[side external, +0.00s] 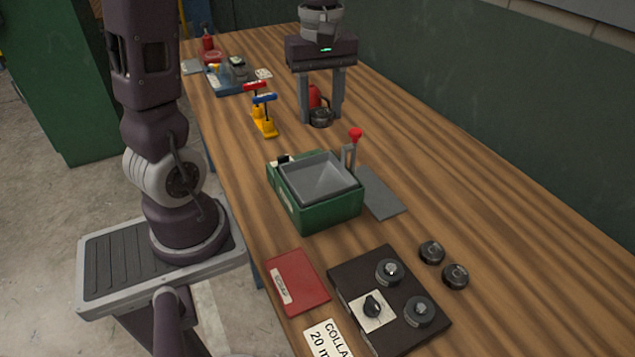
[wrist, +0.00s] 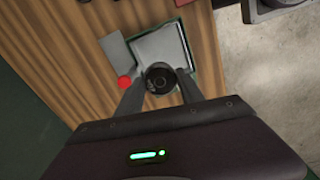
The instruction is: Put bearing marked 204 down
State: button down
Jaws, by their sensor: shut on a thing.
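My gripper (side external: 320,118) hangs above the table, fingers pointing down, shut on a dark ring-shaped bearing (side external: 321,118). The bearing also shows in the wrist view (wrist: 160,79), between the two fingers. Its marking cannot be read. In the wrist view the bearing overlaps the near edge of a green box with a grey sloped tray (wrist: 163,45) on top. The same box with its tray (side external: 318,178) stands mid-table in the side view, lower in the picture than the bearing. The bearing appears to be in the air.
A red-knobbed lever (side external: 355,136) rises beside the box, near a flat grey plate (side external: 382,194). Closer to the side camera are a red case (side external: 297,284), a dark board (side external: 357,277) with round parts, and two loose dark rings (side external: 431,252). Yellow-based T-handled tools (side external: 264,125) stand left.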

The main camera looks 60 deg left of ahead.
aim_at(317, 183)
jog(key=f, duration=1.5)
jog(key=shift+s+a+f, duration=0.1)
jog(key=shift+s, duration=0.2)
jog(key=c, duration=0.7)
grip_release()
jog(key=shift+f, duration=0.1)
jog(key=shift+c, duration=0.2)
notch_tip(317, 183, up, 13)
jog(key=shift+f, duration=0.2)
jog(key=s+d+r+m+t, duration=0.5)
jog(key=s+d+r+m, duration=0.3)
jog(key=s+d+m, duration=0.4)
jog(key=m, duration=0.4)
jog(key=shift+s+d+t, duration=0.2)
jog(key=shift+d+t, duration=0.1)
jog(key=shift+d, duration=0.05)
jog(key=shift+r, duration=0.1)
